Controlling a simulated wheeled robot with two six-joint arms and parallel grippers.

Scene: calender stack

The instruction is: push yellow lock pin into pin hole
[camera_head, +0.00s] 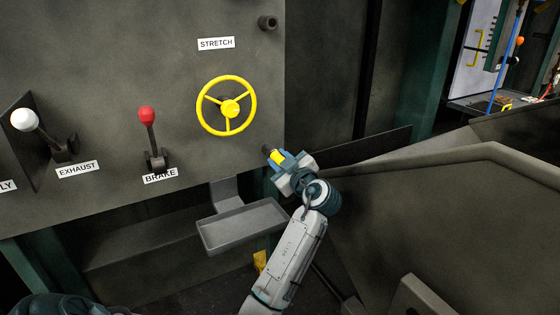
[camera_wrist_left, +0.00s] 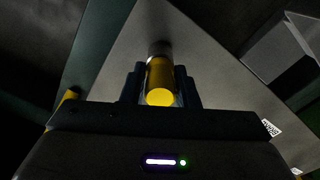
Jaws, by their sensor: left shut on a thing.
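The yellow lock pin (camera_head: 277,157) is held in my left gripper (camera_head: 284,163), near the lower right edge of the grey panel. In the left wrist view the pin (camera_wrist_left: 160,82) sits between the two dark fingers (camera_wrist_left: 161,88), its round yellow end facing the camera. A short dark cylindrical piece (camera_head: 266,149) shows at the pin's far end; it also shows in the left wrist view (camera_wrist_left: 160,48). I cannot tell whether it is the hole's collar or part of the pin, and no open hole is visible. My right gripper is not in view.
The grey panel (camera_head: 100,60) carries a yellow handwheel (camera_head: 230,108), a red-knobbed brake lever (camera_head: 147,118) and a white-knobbed exhaust lever (camera_head: 25,120). A shallow grey tray (camera_head: 240,228) hangs below, left of my arm. A large grey housing (camera_head: 430,190) stands close on the right.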

